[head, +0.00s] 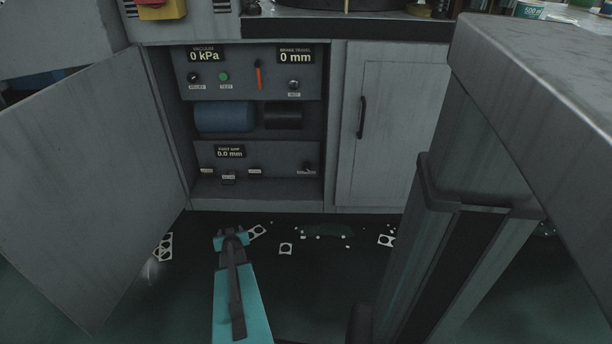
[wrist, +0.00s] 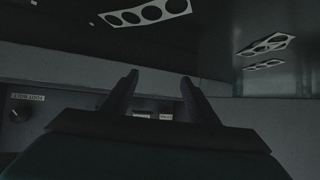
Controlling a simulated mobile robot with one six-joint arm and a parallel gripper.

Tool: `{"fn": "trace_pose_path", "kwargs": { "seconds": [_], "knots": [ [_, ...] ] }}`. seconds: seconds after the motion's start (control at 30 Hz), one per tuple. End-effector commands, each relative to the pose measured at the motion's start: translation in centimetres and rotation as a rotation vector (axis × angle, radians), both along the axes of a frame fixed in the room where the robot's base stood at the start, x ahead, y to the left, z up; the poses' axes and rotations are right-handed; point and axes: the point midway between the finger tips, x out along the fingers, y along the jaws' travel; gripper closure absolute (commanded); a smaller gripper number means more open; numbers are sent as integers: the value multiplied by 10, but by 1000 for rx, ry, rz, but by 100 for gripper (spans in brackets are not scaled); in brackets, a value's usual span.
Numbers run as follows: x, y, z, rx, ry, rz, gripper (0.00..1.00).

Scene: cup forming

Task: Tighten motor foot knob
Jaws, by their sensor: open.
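The lower panel (head: 265,156) inside the open cabinet has a foot gap display (head: 230,153) reading 0.0 mm. A small dark knob (head: 308,167) with a pale label sits at its right end; I take it as the motor foot knob, but the label is too small to read. A dark round knob (wrist: 15,115) beside a label shows at the left of the wrist view, which looks upside down. My gripper (head: 230,233) is low in front of the cabinet, left of that knob in the head view. Its two fingers (wrist: 160,82) are apart, with nothing between them.
The open cabinet door (head: 85,165) stands at left. A closed door (head: 390,120) is at right. A grey column and bench (head: 540,75) fill the right side. Punched scraps (head: 286,249) lie on the dark floor. A blue cylinder (head: 224,117) sits on the shelf above the panel.

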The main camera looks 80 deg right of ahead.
Motion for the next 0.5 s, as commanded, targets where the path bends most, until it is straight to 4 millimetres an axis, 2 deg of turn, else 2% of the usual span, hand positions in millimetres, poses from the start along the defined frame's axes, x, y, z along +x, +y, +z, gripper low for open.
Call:
{"fn": "trace_pose_path", "kwargs": {
  "seconds": [0.03, 0.2, 0.37, 0.5],
  "knots": [
    [-16, -20, 1, -27, -25, -27, 46],
    [-70, -73, 20, -139, -83, -114, 46],
    [-127, -117, 41, -247, -131, -192, 46],
    [-183, -148, 60, -345, -163, -255, 46]
  ]
}}
